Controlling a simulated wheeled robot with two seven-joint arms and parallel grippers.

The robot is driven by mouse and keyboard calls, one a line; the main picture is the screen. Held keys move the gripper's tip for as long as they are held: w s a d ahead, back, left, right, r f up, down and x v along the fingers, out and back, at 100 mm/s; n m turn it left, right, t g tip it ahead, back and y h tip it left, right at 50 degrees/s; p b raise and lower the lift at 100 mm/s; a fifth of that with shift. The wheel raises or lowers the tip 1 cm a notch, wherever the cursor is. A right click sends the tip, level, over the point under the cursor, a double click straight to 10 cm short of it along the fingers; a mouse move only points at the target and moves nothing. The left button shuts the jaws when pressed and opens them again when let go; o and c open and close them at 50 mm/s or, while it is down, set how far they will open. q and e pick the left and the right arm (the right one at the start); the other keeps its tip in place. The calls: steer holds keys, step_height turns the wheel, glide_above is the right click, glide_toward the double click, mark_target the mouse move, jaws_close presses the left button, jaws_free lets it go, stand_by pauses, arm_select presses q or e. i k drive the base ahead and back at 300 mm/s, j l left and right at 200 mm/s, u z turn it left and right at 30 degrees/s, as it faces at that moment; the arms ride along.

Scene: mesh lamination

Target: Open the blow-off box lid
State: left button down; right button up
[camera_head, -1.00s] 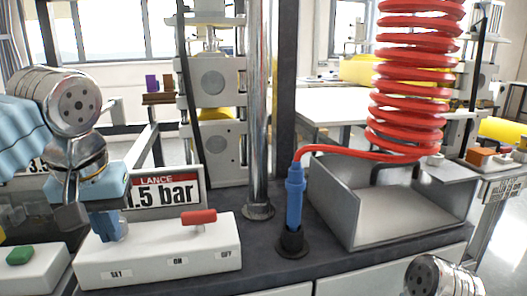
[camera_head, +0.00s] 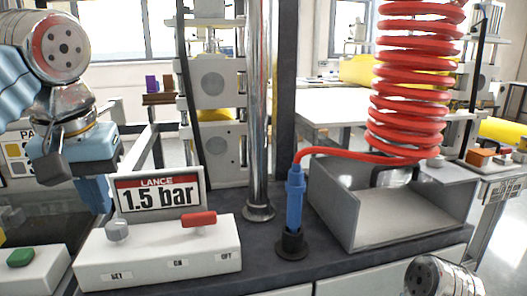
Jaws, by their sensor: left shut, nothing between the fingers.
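A grey metal box (camera_head: 345,215) stands at the right of the dark bench, its inside showing from above and the front. A flat grey panel (camera_head: 452,173) sits at its right rear; I cannot tell whether it is the lid. My left gripper (camera_head: 95,198) is at the left, pointing down, shut and empty. It is apart from the white control box and far from the grey box. Of my right arm only a metal link shows at the bottom right; its gripper is out of view.
A white control box (camera_head: 160,262) has a grey knob (camera_head: 117,230) and a red lever (camera_head: 198,218). Behind it a display (camera_head: 158,194) reads LANCE 1.5 bar. A blue lance (camera_head: 295,200) stands upright in a holder. Its red coiled hose (camera_head: 415,80) hangs over the grey box. A metal post (camera_head: 258,110) rises mid-bench.

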mark_target(416, 170)
steer(key=k, duration=1)
